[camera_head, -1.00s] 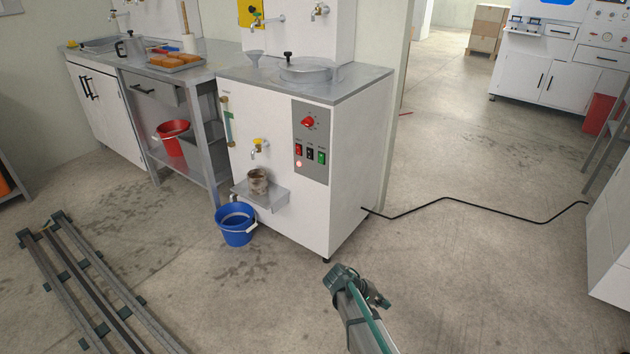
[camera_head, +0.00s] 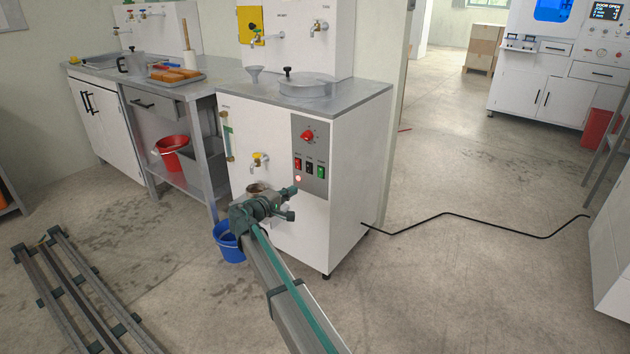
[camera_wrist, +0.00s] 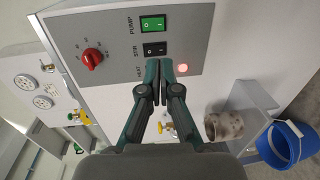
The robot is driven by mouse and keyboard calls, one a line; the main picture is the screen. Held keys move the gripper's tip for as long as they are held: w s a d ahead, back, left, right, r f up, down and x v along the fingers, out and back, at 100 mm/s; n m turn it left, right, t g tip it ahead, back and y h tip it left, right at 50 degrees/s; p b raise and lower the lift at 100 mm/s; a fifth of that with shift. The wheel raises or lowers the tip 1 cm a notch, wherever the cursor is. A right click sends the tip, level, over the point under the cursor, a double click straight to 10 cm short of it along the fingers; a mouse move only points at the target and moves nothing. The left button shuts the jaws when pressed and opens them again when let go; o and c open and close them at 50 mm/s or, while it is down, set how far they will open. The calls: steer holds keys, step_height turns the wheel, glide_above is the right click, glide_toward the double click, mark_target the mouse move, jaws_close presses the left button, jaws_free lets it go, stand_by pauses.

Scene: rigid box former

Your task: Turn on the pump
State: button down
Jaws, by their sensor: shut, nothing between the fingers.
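The green pump switch (camera_wrist: 152,24), labelled PUMP, sits at the end of the grey control panel (camera_wrist: 190,20) in the wrist view. It also shows on the right of the switch row in the head view (camera_head: 320,172). The black stir switch (camera_wrist: 154,49) lies between it and my fingertips. My gripper (camera_wrist: 160,65) is shut and empty, in front of the panel by the HEAT label. Its fingers hide the red heat switch (camera_head: 298,163) in the wrist view. I cannot tell whether the fingertips touch the panel.
A red knob (camera_wrist: 92,59) and a lit red lamp (camera_wrist: 182,68) are on the panel. A yellow-handled tap (camera_head: 259,160) and a stained cup (camera_wrist: 223,125) are nearby. A blue bucket (camera_wrist: 287,144) stands below. A black cable (camera_head: 480,220) crosses the otherwise open floor at right.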

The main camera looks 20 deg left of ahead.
mark_target(320, 176)
steer(key=b+x, duration=0.3)
steer(key=x, duration=1.1)
steer(key=shift+f+b, duration=0.1)
steer(key=shift+b, duration=0.3)
